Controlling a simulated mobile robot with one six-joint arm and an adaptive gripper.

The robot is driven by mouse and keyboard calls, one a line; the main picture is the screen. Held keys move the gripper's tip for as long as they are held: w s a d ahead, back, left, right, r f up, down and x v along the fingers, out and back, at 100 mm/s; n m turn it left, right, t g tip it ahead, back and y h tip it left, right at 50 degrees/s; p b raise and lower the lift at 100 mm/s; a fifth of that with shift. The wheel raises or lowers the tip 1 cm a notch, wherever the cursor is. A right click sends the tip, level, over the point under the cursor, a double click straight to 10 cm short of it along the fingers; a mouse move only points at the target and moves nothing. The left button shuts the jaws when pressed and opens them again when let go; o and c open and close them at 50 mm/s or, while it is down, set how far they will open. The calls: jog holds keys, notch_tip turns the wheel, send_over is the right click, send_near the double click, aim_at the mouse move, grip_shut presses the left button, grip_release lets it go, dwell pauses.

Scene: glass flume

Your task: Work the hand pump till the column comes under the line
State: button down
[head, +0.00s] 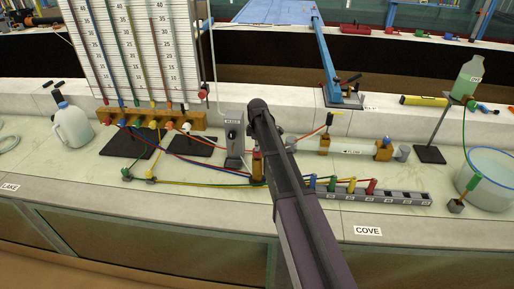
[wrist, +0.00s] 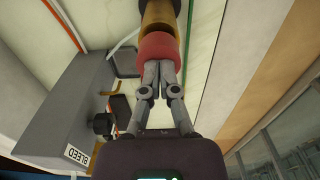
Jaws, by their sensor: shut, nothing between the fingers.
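In the wrist view my gripper (wrist: 158,68) is shut and empty. Its fingertips are at the near end of a red cap (wrist: 157,47) on a brass-coloured cylinder (wrist: 158,12), seemingly touching it. This may be the hand pump, but I cannot tell for sure. In the head view my arm hides the gripper and most of that spot; a brass-coloured block (head: 257,165) shows beside the arm. The gauge board (head: 135,50) with several coloured tubes and a number scale stands at the left. Its column levels and any marked line are too small to tell.
A grey box marked BLEED (wrist: 70,105) is close left of the gripper; it also shows in the head view (head: 233,130). Coloured hoses (head: 200,184) cross the bench. A grey strip with coloured clips (head: 400,197) lies right of my arm. A white jug (head: 73,127) stands left.

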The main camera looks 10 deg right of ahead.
jog(key=shift+d+r, duration=0.1)
jog(key=shift+r, duration=0.05)
dwell(0.4)
jog(key=shift+r+p, duration=0.15)
jog(key=shift+p, duration=0.3)
notch_tip(320, 180, up, 4)
jog(key=p, duration=0.4)
notch_tip(320, 180, up, 9)
jog(key=p, duration=0.9)
jog(key=shift+r, duration=0.2)
jog(key=shift+r+p, duration=0.1)
jog(key=shift+p, duration=0.25)
dwell(2.2)
notch_tip(320, 180, up, 5)
jog(key=p, duration=0.4)
jog(key=shift+p, duration=0.35)
jog(key=shift+f, duration=0.35)
notch_tip(320, 180, down, 14)
jog(key=b, duration=1.4)
jog(key=shift+r, duration=0.2)
